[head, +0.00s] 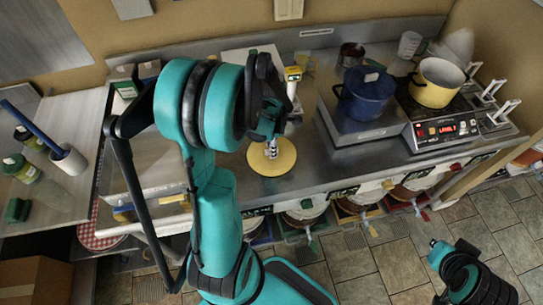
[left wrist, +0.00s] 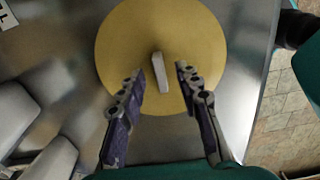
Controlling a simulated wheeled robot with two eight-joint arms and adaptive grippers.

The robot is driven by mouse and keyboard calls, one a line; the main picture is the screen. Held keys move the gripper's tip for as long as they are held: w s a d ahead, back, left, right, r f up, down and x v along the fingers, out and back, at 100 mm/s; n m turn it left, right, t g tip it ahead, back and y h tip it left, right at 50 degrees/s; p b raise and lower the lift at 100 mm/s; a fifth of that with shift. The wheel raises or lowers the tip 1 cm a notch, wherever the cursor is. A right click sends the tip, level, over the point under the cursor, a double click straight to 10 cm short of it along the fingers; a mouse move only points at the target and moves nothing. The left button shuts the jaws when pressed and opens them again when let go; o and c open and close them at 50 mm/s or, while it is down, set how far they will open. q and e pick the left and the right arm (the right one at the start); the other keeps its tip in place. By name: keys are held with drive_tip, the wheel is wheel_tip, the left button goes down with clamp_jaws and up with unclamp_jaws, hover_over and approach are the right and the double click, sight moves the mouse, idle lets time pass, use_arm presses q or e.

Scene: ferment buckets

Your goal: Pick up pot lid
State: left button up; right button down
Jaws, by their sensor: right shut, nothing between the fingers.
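The pot lid (head: 284,165) is a flat round yellow disc lying on the metal counter (head: 330,175). It fills the upper middle of the left wrist view (left wrist: 120,45), where its pale bar handle (left wrist: 159,72) stands out. My left gripper (head: 271,148) is above the lid, pointing down. In the left wrist view its two fingers (left wrist: 160,75) are open on either side of the handle, with gaps on both sides. My right gripper (head: 436,250) is at the lower right, shut and empty, away from the counter.
A blue pot (head: 365,98) and a yellow pot (head: 436,85) stand on cooktops right of the lid. Buckets sit under the counter's front.

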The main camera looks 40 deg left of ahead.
use_arm(q)
drive_tip(key=shift+f, duration=0.55)
clamp_jaws()
drive_tip(key=shift+r, duration=0.15)
